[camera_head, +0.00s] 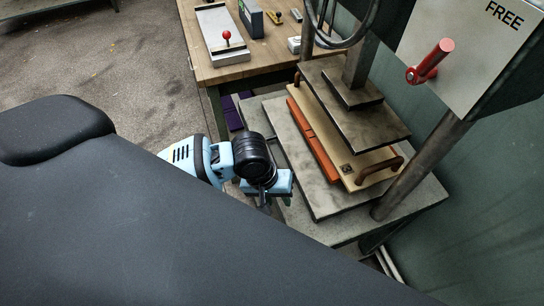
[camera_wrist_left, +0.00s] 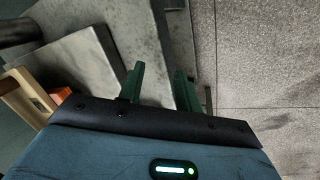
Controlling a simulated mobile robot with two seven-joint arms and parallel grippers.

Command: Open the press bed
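The press stands at the right in the head view. Its grey lower plate (camera_head: 300,168) carries an orange layer (camera_head: 312,140) and a tan board (camera_head: 352,160) with brown handles. A dark upper plate (camera_head: 372,125) hangs over the board; I cannot tell whether they touch. A red-handled lever (camera_head: 432,62) sticks out of a grey box marked FREE. My left gripper (camera_head: 274,203) is beside the front left edge of the lower plate. In the left wrist view its green fingers (camera_wrist_left: 160,72) are apart with nothing between them. My right gripper is not in view.
A wooden table (camera_head: 235,62) behind holds a metal fixture with a red knob (camera_head: 226,36), a dark box (camera_head: 251,18) and small items. Purple things (camera_head: 231,113) lie below it. Open floor (camera_head: 110,60) is at the left. A green wall is at the right.

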